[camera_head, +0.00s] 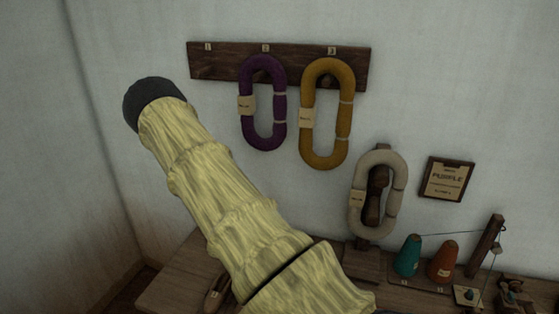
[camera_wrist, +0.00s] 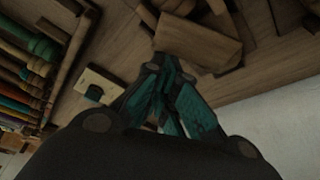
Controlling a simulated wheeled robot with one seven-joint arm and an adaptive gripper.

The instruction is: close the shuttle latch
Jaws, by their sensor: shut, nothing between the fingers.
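My gripper (camera_wrist: 164,82) shows in the wrist view with its dark and teal fingers drawn together and nothing held. It is over a wooden surface, close to a wooden block (camera_wrist: 196,42); I cannot tell whether they touch. In the head view a small brown tapered piece (camera_head: 216,294), perhaps the shuttle, lies on the wooden table (camera_head: 186,270), partly hidden by my sleeved arm. I cannot make out the shuttle latch in either view. My gripper does not show in the head view.
A pale plate with a dark knob (camera_wrist: 94,87) lies left of my fingers. Coloured spools (camera_wrist: 27,75) line the left. Purple (camera_head: 264,104) and mustard (camera_head: 327,113) hanks hang on the wall. A teal cone (camera_head: 408,257) and an orange cone (camera_head: 442,262) stand at the right.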

